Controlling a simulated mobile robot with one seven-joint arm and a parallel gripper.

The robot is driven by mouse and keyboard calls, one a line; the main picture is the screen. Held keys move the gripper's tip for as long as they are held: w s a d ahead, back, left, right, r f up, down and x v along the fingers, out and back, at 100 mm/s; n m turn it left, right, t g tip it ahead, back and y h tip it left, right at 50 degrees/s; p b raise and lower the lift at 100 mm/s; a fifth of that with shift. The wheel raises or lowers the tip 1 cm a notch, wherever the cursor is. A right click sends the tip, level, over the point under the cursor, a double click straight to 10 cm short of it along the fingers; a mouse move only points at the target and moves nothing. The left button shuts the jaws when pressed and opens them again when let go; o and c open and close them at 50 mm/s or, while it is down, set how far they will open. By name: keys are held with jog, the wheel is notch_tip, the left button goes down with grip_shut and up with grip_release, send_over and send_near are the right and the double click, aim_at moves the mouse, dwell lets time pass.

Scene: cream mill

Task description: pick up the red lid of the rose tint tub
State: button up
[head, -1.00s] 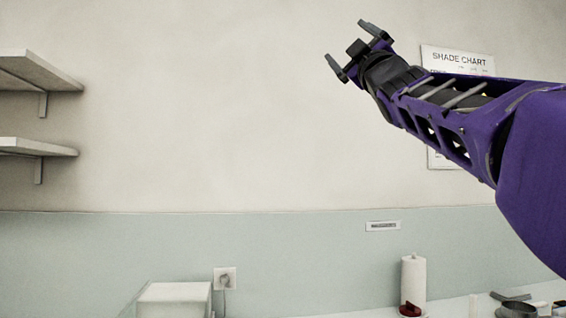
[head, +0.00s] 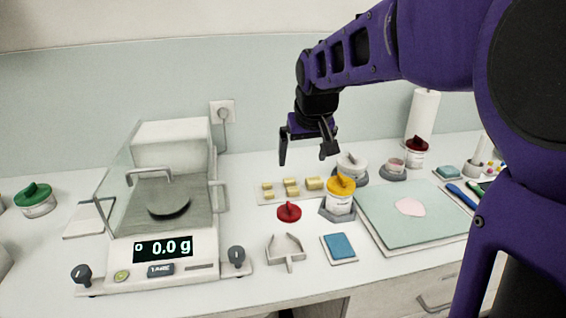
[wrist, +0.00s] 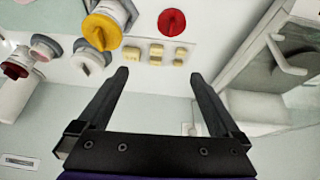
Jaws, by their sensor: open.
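A bright red lid (head: 289,211) with a raised grip lies alone on the counter, in front of a row of yellow blocks. It also shows at the top of the wrist view (wrist: 171,22). A darker red lid (head: 417,144) sits on a white tub (head: 414,159) at the back right, and on the left of the wrist view (wrist: 14,70). No label is readable, so I cannot tell which tub is rose tint. My gripper (head: 306,157) is open and empty, pointing down above and behind the bright red lid, apart from it. Its fingers also show in the wrist view (wrist: 158,80).
A glass-shielded scale (head: 160,250) reading 0.0 g stands left. Yellow blocks (head: 291,186) and a yellow-lidded tub (head: 340,194) are near the bright red lid. A grey forked piece (head: 286,253) and blue pad (head: 340,246) lie in front. A green board (head: 440,228) lies right.

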notch_tip(320, 180, down, 2)
jog(key=s+a+g, duration=0.1)
jog(key=s, duration=0.1)
jog(key=b, duration=0.2)
send_over(290, 206)
jog(key=s, duration=0.2)
jog(key=f, duration=1)
jog(key=shift+d+f, duration=0.25)
jog(key=shift+d, duration=0.05)
jog(key=x, duration=0.5)
jog(key=shift+s+a+f, duration=0.1)
jog(key=shift+s+a, duration=0.05)
jog(key=shift+s, duration=0.05)
jog(key=shift+w+f, duration=0.2)
jog(key=shift+f, duration=0.15)
jog(key=shift+r, duration=0.1)
jog(key=c, duration=1.1)
